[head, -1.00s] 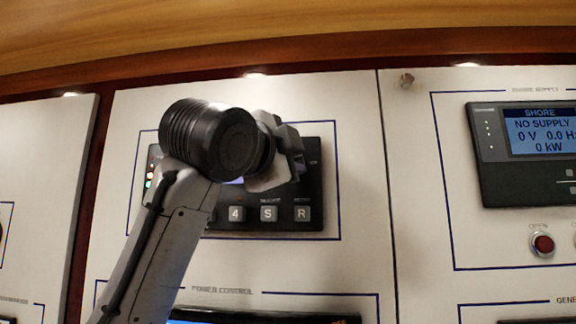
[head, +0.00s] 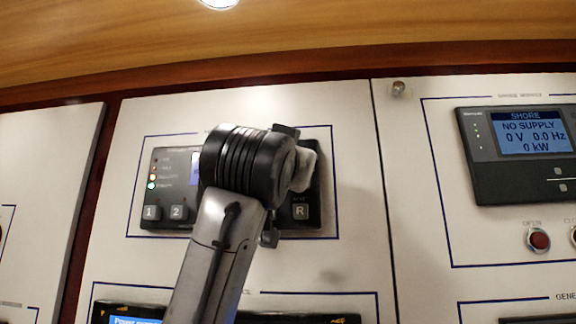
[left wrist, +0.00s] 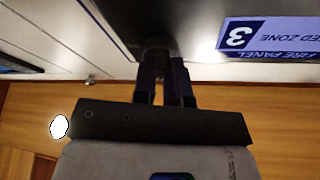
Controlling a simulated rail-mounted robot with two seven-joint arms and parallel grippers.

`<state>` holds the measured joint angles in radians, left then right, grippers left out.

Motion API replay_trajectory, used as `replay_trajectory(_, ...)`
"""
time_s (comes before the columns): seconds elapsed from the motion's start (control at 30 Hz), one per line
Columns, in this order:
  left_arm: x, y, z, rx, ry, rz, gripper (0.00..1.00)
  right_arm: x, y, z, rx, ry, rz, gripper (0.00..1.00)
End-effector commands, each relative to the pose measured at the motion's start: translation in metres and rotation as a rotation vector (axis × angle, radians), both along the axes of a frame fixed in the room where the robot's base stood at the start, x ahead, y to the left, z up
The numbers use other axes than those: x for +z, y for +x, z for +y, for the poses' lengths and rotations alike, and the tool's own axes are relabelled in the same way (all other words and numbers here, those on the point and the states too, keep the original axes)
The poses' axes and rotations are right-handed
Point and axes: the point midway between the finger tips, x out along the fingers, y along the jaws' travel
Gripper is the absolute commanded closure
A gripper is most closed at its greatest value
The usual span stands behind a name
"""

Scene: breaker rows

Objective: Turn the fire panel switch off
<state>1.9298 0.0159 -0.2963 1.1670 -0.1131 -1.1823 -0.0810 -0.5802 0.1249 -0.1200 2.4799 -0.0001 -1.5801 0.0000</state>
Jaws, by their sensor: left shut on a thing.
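The fire panel (head: 147,192) is a dark unit on a white cabinet front. Its status lights and the 1, 2 and R buttons show in the head view; my left arm hides its middle. In the left wrist view the panel's lit screen (left wrist: 268,37) appears upside down, with part of its text reading fire panel, zone and 3. My left gripper (left wrist: 166,68) is shut on a dark round knob, the fire panel switch (left wrist: 157,46), beside the screen. The fingers hide most of the knob, so its setting cannot be read. My right gripper is not in view.
A shore supply panel (head: 483,184) with a lit screen and a red button (head: 538,239) is to the right. Another lit panel (head: 138,320) is below. A wooden trim (head: 300,95) runs above the white cabinet fronts.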

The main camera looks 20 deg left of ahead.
Motion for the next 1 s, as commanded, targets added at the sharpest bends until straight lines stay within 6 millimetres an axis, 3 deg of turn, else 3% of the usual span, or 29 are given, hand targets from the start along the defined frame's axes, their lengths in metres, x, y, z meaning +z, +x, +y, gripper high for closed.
replay_trajectory(0.03, -0.0052, 0.0077, -0.0005, -0.001, -0.036, 0.004, 1.0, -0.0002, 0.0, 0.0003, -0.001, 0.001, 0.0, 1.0)
replay_trajectory(0.4, -0.0046, 0.0084, -0.0009, 0.0, -0.261, -0.057, 1.0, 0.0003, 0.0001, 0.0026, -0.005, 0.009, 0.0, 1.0)
replay_trajectory(1.0, -0.0047, 0.009, 0.0001, 0.0, -0.355, -0.082, 1.0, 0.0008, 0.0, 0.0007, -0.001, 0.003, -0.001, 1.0)
